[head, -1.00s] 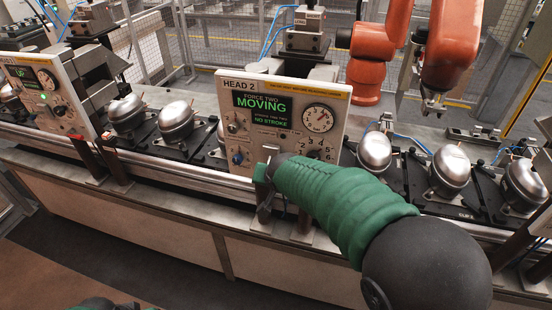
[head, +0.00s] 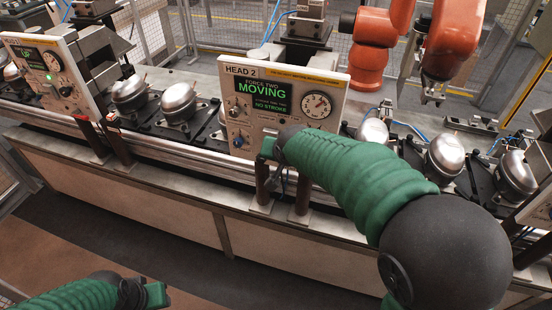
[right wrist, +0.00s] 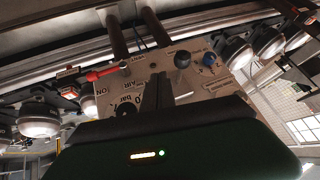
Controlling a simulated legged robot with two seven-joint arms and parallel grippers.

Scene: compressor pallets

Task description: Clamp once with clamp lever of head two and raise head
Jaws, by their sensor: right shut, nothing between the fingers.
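The Head 2 panel (head: 228,98) stands at the centre of the head view; its screen (head: 262,95) reads "FORCE TWO MOVING" and "NO STROKE". My right gripper (head: 268,148) is shut and empty in front of the panel's lower part, and my arm hides the lower right. In the right wrist view the panel (right wrist: 150,85) appears upside down, with a red-handled lever (right wrist: 105,73) at its edge, a black ball knob (right wrist: 182,60) and a blue knob (right wrist: 208,60). I cannot tell whether the gripper touches anything. My left gripper (head: 158,293) is low at the left, its opening unclear.
Silver compressors (head: 178,102) sit on black pallets along the conveyor on both sides of the panel. Another head's panel (head: 50,75) stands at the left. An orange robot arm (head: 455,40) is behind the line. Open floor (head: 150,215) lies in front.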

